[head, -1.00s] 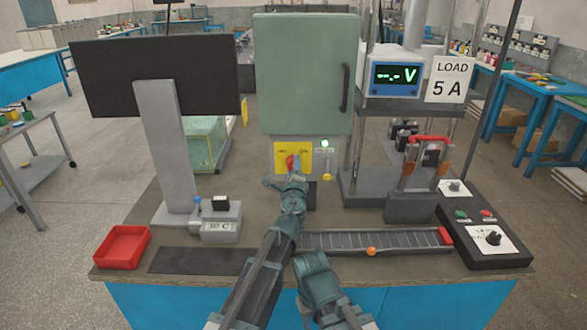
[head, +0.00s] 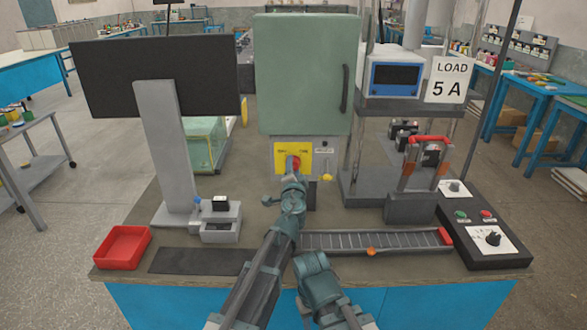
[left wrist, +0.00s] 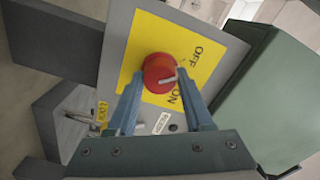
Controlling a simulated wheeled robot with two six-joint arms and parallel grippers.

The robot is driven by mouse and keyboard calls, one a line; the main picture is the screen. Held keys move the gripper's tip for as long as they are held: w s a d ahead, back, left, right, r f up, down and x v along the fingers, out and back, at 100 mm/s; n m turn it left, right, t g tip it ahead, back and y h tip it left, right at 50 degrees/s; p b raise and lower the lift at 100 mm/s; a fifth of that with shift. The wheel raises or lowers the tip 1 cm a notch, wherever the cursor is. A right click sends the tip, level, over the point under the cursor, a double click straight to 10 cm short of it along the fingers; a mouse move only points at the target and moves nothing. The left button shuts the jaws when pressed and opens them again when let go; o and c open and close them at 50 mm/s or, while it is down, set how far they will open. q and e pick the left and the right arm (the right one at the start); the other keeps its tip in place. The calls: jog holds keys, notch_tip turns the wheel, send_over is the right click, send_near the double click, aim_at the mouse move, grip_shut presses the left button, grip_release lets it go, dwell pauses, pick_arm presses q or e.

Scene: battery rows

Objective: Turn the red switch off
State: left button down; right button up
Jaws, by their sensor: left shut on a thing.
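The red switch (head: 294,163) is a round knob on a yellow plate (head: 279,149) below the green cabinet. In the left wrist view the red switch (left wrist: 158,68) shows close up with a short white mark; I cannot tell exactly which word the mark points at. The words OFF and ON are on the yellow plate (left wrist: 137,52). My left gripper (head: 294,172) is at the knob; in the left wrist view its two fingers (left wrist: 160,82) are on either side of it, shut on it. My right gripper's jaws do not show.
The meter screen (head: 396,76) is dark, and so is the display on the small grey box (head: 220,228). A red tray (head: 122,248) stands at the front left. A ribbed track (head: 375,240) lies right of my left arm. A black control box (head: 487,240) is at right.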

pick_arm(q)
jog(key=shift+s+n, duration=0.1)
jog(key=shift+n, duration=0.6)
jog(key=shift+c, duration=1.4)
grip_release()
